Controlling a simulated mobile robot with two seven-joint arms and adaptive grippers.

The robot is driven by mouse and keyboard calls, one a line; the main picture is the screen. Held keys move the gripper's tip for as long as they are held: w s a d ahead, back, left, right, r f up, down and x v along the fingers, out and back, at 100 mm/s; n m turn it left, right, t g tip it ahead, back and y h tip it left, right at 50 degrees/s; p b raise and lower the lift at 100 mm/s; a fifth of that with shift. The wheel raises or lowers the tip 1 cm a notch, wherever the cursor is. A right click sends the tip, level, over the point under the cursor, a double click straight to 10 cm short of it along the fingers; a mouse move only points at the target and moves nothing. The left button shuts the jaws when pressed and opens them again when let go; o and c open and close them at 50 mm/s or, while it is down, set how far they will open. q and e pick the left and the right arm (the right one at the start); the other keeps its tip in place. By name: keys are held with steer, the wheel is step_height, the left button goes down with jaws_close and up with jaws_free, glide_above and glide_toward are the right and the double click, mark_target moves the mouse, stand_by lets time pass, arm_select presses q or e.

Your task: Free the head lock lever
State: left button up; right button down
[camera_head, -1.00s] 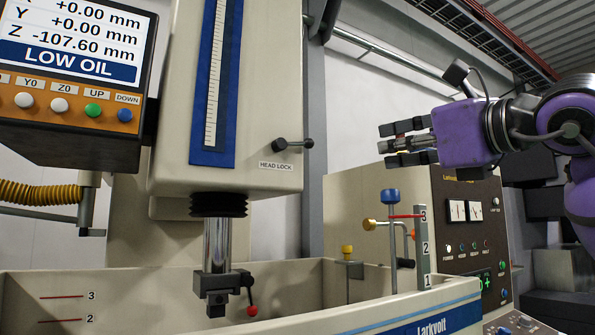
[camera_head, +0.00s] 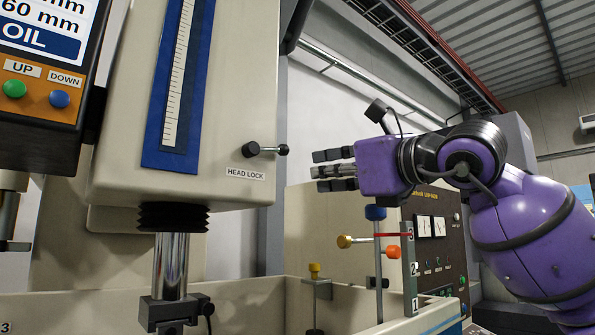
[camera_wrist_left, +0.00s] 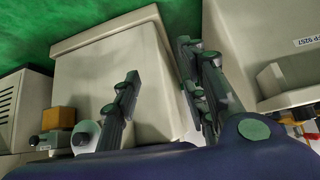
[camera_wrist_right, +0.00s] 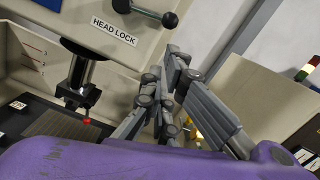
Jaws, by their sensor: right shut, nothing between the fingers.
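The head lock lever (camera_head: 265,149) is a short dark rod with round black ends, on the machine head beside the HEAD LOCK label (camera_head: 245,174). It lies nearly level, pointing right. It also shows at the top of the right wrist view (camera_wrist_right: 150,12). My right gripper (camera_head: 330,164) is to the right of the lever and slightly lower in the head view, apart from it. Its fingers (camera_wrist_right: 170,75) are shut and empty. My left gripper (camera_wrist_left: 160,70) shows only in its own wrist view, with its fingers spread and nothing between them.
The tank wall (camera_head: 255,300) runs below. The spindle (camera_head: 171,265) hangs under the head. The space between lever and right gripper looks clear.

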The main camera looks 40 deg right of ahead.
mark_target(267, 150)
arm_select(q)
steer(key=shift+w+r+p, duration=0.25)
steer(key=shift+r+p, duration=0.15)
steer(key=shift+r, duration=0.15)
steer(key=shift+w+r+p, duration=0.25)
steer(key=shift+r+p, duration=0.15)
steer(key=shift+r, duration=0.15)
arm_select(e)
steer(key=w, duration=0.7)
steer(key=shift+w+a+r, duration=0.25)
steer(key=shift+a+r, duration=0.1)
steer(key=shift+a, duration=0.05)
arm_select(q)
steer(key=shift+f, duration=0.2)
arm_select(e)
steer(key=shift+r+n, duration=0.15)
steer(key=shift+n, duration=0.15)
arm_select(q)
steer(key=shift+w, duration=0.3)
arm_select(e)
steer(key=shift+d+r, duration=0.1)
